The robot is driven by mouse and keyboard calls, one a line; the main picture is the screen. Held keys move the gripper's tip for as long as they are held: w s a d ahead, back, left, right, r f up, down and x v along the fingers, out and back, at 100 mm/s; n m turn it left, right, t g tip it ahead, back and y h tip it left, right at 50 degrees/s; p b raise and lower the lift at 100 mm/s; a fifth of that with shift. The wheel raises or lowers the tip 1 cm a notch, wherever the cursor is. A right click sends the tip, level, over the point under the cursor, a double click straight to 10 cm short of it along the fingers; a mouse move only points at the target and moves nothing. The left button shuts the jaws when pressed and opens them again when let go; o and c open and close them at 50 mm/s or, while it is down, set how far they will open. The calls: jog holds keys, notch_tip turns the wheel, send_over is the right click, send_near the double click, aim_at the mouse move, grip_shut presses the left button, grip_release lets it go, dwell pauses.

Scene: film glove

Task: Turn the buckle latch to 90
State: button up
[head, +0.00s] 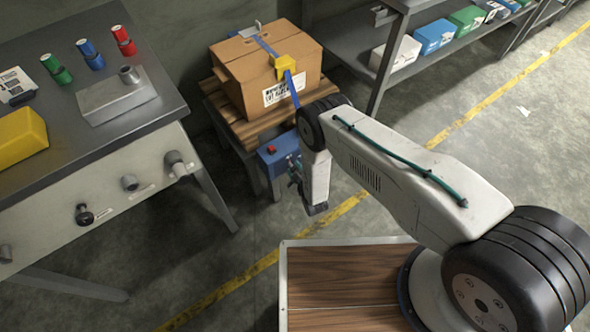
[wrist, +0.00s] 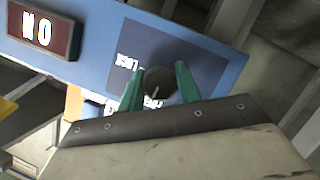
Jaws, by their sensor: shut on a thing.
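A dark round latch knob (wrist: 158,81) with a pale pointer line sits on a blue panel (wrist: 105,50). My gripper (wrist: 158,84) has its two green fingers on either side of the knob and is shut on it. In the head view the blue box (head: 268,160) hangs at the pallet stand, and my arm hides the knob. A yellow buckle (head: 286,66) on a blue strap lies over the cardboard carton (head: 240,85).
A dark red lit sign (wrist: 42,31) is on the same blue panel. The carton stands on a slatted wooden stand (head: 240,127). A grey workbench (head: 95,30) is at the left, and a shelf (head: 450,50) with boxes is at the back right.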

jog(key=m+g+y, duration=0.1)
jog(key=m, duration=0.1)
jog(key=shift+m+y, duration=0.3)
jog(key=shift+m, duration=0.1)
jog(key=m+g+y, duration=0.1)
jog(key=m, duration=0.2)
jog(key=shift+y, duration=0.4)
jog(key=m+g+y, duration=0.1)
jog(key=m, duration=0.2)
jog(key=shift+y, duration=0.4)
jog(key=shift+m+g+y, duration=0.4)
jog(key=shift+m+y, duration=0.5)
jog(key=shift+m, duration=0.5)
jog(key=o, duration=1)
jog(key=shift+c, duration=0.2)
